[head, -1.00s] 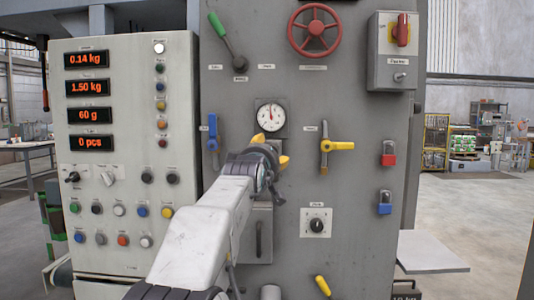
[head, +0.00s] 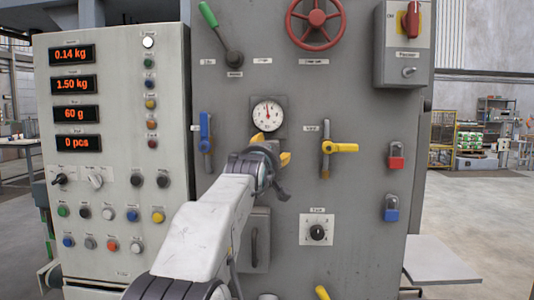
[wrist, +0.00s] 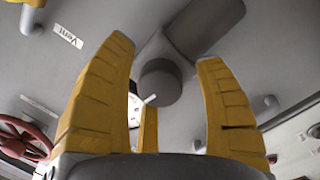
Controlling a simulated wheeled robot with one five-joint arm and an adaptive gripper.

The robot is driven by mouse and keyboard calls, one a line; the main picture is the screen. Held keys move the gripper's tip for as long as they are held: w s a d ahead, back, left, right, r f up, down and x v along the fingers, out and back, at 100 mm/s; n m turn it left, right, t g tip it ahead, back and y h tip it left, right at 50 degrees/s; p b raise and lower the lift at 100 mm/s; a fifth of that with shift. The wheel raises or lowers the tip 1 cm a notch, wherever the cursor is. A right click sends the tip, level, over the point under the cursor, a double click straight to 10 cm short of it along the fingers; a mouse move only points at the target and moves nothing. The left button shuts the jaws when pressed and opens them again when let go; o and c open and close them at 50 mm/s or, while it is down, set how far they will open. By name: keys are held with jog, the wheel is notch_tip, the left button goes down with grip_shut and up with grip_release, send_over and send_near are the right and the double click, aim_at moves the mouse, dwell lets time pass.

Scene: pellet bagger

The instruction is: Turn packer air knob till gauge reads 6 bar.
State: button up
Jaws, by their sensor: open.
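The round white gauge (head: 267,114) is on the grey machine front, its needle pointing about straight up; its numbers are too small to read. My gripper (head: 271,148) is just below the gauge, its yellow fingers towards the panel. In the wrist view my gripper (wrist: 165,55) is open, with a grey round knob (wrist: 160,82) showing between the spread fingers, apart from them. In the head view my gripper and arm hide that knob. A sliver of the white gauge (wrist: 134,108) shows behind a finger in the wrist view.
A blue lever (head: 205,135) is left of my gripper and a yellow-handled valve (head: 340,148) right of it. A red handwheel (head: 316,20) and a green-handled lever (head: 209,15) are above. A selector dial (head: 317,233) is below right. A button panel (head: 110,250) stands left.

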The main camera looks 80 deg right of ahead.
jog(key=shift+d, duration=0.1)
jog(key=c, duration=1.2)
